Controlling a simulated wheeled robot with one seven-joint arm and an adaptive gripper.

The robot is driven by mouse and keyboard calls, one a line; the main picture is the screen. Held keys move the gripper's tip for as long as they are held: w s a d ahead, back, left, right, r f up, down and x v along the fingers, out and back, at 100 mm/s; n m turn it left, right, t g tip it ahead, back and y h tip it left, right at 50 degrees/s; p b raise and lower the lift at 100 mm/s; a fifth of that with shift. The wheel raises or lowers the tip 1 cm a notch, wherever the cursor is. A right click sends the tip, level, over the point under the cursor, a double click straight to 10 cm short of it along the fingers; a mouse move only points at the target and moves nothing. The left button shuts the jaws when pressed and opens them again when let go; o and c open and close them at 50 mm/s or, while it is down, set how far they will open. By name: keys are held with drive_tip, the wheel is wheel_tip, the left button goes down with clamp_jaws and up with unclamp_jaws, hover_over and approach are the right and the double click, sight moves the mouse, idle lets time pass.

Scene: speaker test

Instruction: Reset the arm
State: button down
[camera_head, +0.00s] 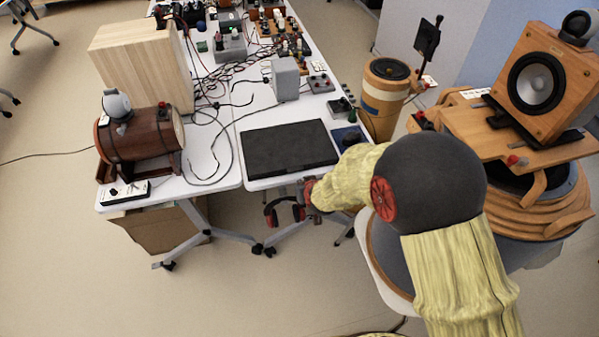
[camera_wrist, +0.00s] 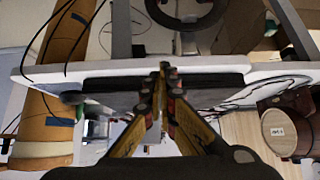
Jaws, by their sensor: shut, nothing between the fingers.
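My gripper (camera_wrist: 165,72) is shut and empty in the wrist view, its fingertips meeting near the white table edge. In the head view my arm bends down from the right and its wrist end is at the table's front edge, low and close to it. Red and black parts show there, and I cannot clearly tell which are my fingers. A flat black panel (camera_head: 288,149) lies on the white table (camera_head: 215,166) just beyond my wrist. Its dark edge also shows behind the fingers in the wrist view.
Cables and small devices fill the far table. A wooden drum (camera_head: 384,100) and a wooden speaker (camera_head: 544,82) stand right. Open floor lies at front left.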

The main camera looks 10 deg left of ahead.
drive_tip(key=shift+s+d+f, duration=0.25)
drive_tip(key=shift+s, duration=0.35)
drive_tip(key=shift+s+d+f, duration=0.25)
drive_tip(key=shift+s, duration=0.35)
drive_tip(key=s+d+f+g+h, duration=0.1)
drive_tip(key=s+d+f+g, duration=0.25)
drive_tip(key=s, duration=0.45)
drive_tip(key=s+d+r+g, duration=0.2)
drive_tip(key=s+r, duration=0.1)
drive_tip(key=s, duration=0.2)
drive_tip(key=s+d+r+m+t, duration=0.1)
drive_tip(key=s+d+r, duration=0.4)
drive_tip(key=r, duration=0.5)
drive_tip(key=s+d+r+m+t+h, duration=0.1)
drive_tip(key=s+d+r, duration=0.3)
drive_tip(key=d+r, duration=0.4)
drive_tip(key=s+d+r+m+t+h, duration=0.1)
drive_tip(key=s+d+r, duration=0.4)
drive_tip(key=r, duration=0.9)
drive_tip(key=shift+s+d+r+m, duration=0.2)
drive_tip(key=shift+s+d+m, duration=0.15)
drive_tip(key=shift+d+m, duration=0.55)
